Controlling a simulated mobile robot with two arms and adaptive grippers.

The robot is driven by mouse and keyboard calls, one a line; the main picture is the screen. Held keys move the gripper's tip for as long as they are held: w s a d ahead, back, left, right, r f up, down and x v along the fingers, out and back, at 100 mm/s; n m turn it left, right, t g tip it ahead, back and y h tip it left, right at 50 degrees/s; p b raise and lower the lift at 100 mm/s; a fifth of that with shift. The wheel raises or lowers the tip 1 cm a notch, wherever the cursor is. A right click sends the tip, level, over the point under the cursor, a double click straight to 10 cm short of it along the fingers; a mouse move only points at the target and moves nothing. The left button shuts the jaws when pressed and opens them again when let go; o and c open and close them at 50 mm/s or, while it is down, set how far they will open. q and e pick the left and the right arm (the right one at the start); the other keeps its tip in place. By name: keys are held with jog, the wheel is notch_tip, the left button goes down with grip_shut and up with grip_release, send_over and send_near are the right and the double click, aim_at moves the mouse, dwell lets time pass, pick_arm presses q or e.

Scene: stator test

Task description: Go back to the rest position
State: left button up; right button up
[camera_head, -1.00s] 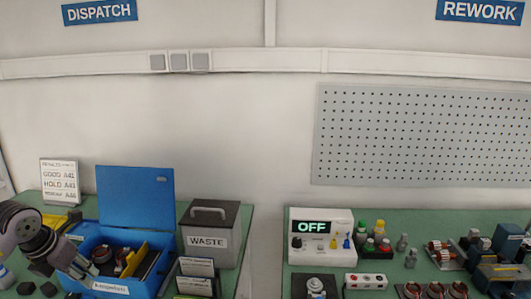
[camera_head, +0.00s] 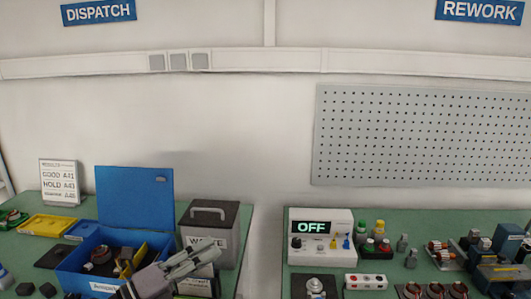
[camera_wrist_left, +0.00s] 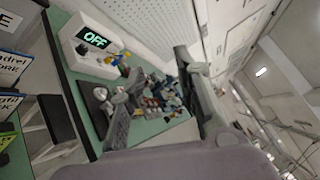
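My left gripper (camera_head: 200,258) is in front of the waste box in the camera_head view, pointing up and right, held above the left bench. In the left wrist view its fingers (camera_wrist_left: 157,85) are spread, with nothing between them and the right bench visible beyond. The open blue box (camera_head: 100,280) stands to its left with a wound part and a yellow divider inside. My right gripper is not in view.
The grey waste box (camera_head: 227,240) and small label cards stand close to the left gripper. A gap separates the benches. The tester (camera_head: 322,250) reading OFF, bottles and several wound parts occupy the right bench (camera_head: 400,222). A yellow tray (camera_head: 47,225) lies at the far left.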

pick_arm(q)
jog(key=s+a+f+n+t+y, duration=0.1)
jog(key=a+n+t+y, duration=0.8)
jog(key=n, duration=0.7)
jog(key=s+a+f+n+g+y, duration=0.2)
jog(key=s+f+n+g+y, duration=0.15)
jog(key=f+n, duration=0.3)
jog(key=s+a+f+n+g+y, duration=0.25)
jog(key=f+n+g+y, duration=0.2)
jog(key=f, duration=0.25)
jog(key=s+d+f+n+g+h, duration=0.1)
jog(key=s+d+f+g, duration=0.15)
jog(key=s+f, duration=0.4)
jog(key=s+d+f+n+g+h, duration=0.1)
jog(key=s+f+g, duration=0.25)
jog(key=s, duration=0.55)
jog(key=s+d+f+n+g, duration=0.2)
jog(key=s+f+g, duration=0.2)
jog(key=s, duration=0.3)
notch_tip(320, 180, down, 24)
jog(key=g, duration=0.1)
jog(key=s+a+f+g, duration=0.1)
jog(key=s+a+f, duration=0.1)
jog(key=s+f, duration=1.6)
jog(key=shift+a+m, duration=0.4)
